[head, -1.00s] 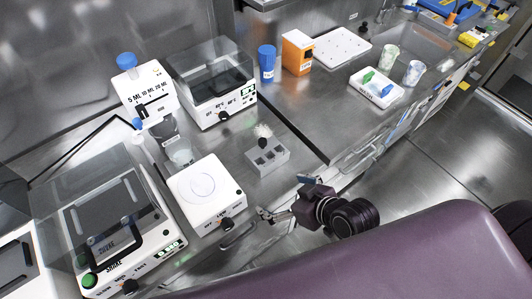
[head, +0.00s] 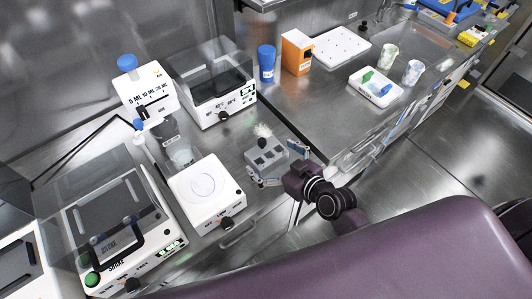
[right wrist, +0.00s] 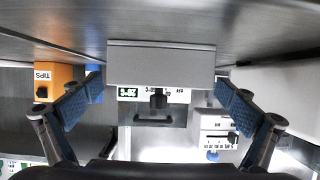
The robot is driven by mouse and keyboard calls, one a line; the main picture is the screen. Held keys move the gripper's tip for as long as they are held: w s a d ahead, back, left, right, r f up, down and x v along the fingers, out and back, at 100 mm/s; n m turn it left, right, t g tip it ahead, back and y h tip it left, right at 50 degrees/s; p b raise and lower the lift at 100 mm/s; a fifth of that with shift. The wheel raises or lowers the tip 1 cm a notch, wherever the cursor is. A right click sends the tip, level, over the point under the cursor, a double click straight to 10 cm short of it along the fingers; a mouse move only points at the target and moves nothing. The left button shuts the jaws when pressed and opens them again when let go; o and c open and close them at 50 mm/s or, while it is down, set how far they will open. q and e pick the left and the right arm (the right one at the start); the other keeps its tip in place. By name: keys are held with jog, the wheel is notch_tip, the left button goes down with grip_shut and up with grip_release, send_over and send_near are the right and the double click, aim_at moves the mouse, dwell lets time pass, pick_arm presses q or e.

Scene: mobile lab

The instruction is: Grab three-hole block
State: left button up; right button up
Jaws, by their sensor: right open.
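The grey three-hole block (head: 268,158) sits on the metal bench, right of the white square device, with its holes facing up. In the right wrist view the block (right wrist: 160,65) is a plain grey face at top centre. My right gripper (head: 279,166) is open at the block's front side, one finger toward each end. In the right wrist view its blue-padded fingers (right wrist: 160,92) are spread wide, one on each side of the block, with gaps visible. Nothing is held. My left gripper is not in view.
A white stirrer-like device (head: 203,192) stands just left of the block. A small white item (head: 262,131) is right behind it. A heating box (head: 215,90), blue cup (head: 266,62) and orange box (head: 297,52) stand farther back. The bench's front edge runs below the gripper.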

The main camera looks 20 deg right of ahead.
jog(key=shift+x, duration=1.15)
jog(key=c, duration=1.9)
jog(key=shift+r, duration=0.2)
jog(key=shift+c, duration=0.4)
